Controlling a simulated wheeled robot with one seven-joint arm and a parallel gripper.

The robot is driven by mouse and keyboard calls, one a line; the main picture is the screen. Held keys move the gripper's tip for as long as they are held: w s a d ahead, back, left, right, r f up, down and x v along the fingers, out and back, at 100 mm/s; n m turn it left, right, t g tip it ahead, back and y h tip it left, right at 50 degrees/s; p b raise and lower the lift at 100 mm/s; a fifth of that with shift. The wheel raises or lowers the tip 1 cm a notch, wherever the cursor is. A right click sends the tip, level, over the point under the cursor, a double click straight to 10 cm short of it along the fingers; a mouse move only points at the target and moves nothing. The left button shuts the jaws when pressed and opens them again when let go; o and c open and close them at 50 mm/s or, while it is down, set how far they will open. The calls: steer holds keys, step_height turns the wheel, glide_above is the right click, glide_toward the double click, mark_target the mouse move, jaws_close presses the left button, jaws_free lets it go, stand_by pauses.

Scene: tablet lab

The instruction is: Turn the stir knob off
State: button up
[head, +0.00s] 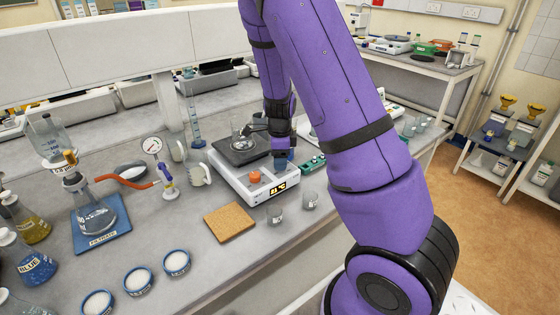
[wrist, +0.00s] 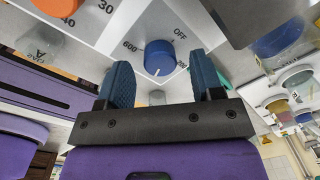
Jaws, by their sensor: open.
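The blue stir knob (wrist: 159,55) is on the white front panel of the hotplate stirrer (head: 229,178). In the wrist view, "OFF" is printed to its upper right and "600" to its left. A small white mark shows on its lower edge in the picture. My gripper (wrist: 161,68) is open, with one blue-padded finger on each side of the knob and visible gaps between. In the head view my gripper (head: 281,155) is over the stirrer's right side and hides the stir knob.
A beaker (head: 240,131) stands on the dark plate (head: 238,151). Two small glass beakers (head: 275,213) and a cork mat (head: 230,222) are in front of the stirrer.

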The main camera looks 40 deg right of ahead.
steer(key=shift+f, duration=0.7)
steer(key=c, duration=0.9)
